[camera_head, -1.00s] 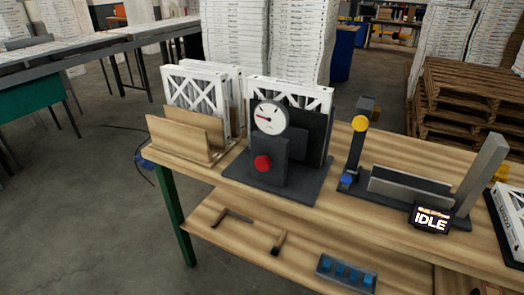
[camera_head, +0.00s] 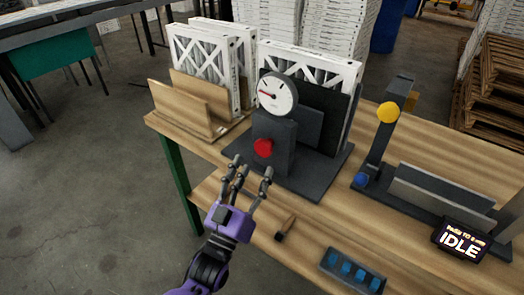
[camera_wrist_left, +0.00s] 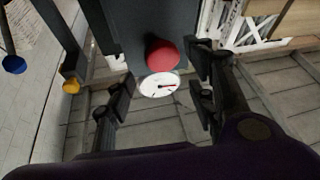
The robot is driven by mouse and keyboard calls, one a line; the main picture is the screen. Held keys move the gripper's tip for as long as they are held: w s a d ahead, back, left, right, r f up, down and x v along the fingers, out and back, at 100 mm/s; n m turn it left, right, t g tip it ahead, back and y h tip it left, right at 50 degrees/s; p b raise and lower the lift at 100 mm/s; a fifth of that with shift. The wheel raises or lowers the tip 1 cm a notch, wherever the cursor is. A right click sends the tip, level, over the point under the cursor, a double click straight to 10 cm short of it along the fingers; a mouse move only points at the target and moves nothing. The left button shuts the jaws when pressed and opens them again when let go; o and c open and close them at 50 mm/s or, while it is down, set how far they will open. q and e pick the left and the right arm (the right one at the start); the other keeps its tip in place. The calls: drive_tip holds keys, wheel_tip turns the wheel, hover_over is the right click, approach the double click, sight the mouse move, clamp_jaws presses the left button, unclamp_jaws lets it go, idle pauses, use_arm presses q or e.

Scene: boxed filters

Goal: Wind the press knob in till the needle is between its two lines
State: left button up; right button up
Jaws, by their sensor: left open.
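The press stands on the bench as a dark grey block on a dark base plate (camera_head: 318,187). Its red round knob (camera_head: 263,148) is on the front, and a white dial gauge (camera_head: 276,94) with a red needle sits above. The needle points left; its two lines are too small to make out. My left gripper (camera_head: 252,172) is open and empty, just in front of and below the knob, apart from it. In the left wrist view the knob (camera_wrist_left: 162,53) and gauge (camera_wrist_left: 159,85) appear beyond and between the open fingers. My right gripper is not in view.
White-framed filters (camera_head: 205,55) stand in a wooden holder (camera_head: 185,108) left of the press. On the right are a fixture with a yellow knob (camera_head: 388,112), a blue knob (camera_head: 361,180) and an IDLE display (camera_head: 461,241).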

sight(264, 151)
use_arm(q)
drive_tip(key=x, duration=0.5)
drive_tip(key=shift+s+d+p, duration=0.1)
drive_tip(key=shift+p, duration=0.25)
drive_tip(key=shift+w+d+r, duration=0.15)
drive_tip(key=shift+w, duration=0.4)
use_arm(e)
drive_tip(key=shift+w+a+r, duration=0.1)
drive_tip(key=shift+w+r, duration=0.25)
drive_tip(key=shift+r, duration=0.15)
use_arm(q)
drive_tip(key=shift+d, duration=0.1)
drive_tip(key=c, duration=1)
drive_tip(key=shift+c, duration=0.2)
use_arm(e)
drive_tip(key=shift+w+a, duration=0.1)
